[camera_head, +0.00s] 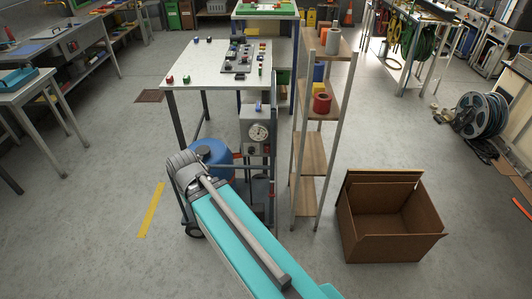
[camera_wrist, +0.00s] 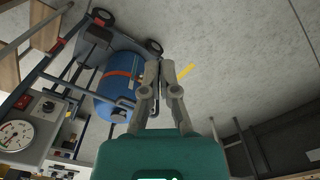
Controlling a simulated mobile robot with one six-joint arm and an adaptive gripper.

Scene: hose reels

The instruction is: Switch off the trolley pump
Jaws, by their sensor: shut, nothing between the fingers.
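The trolley pump has a blue tank (camera_head: 213,158) low on a wheeled frame and a grey control box (camera_head: 252,117) with a round dial gauge (camera_head: 258,132). In the wrist view the picture is turned; the blue tank (camera_wrist: 117,84) is left of my gripper, and the gauge (camera_wrist: 16,135) is at the far left. A dark knob (camera_wrist: 47,107) with red near it sits on the box face beside the gauge; its setting is too small to read. My gripper (camera_wrist: 160,64) is shut and empty, over the tank's side and floor in the picture, apart from the box. In the head view my arm hides part of the trolley.
A table (camera_head: 190,72) with small parts stands behind the trolley. An open cardboard box (camera_head: 388,248) sits on the floor at right. Floor to the left is mostly clear, with a yellow strip (camera_head: 151,209).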

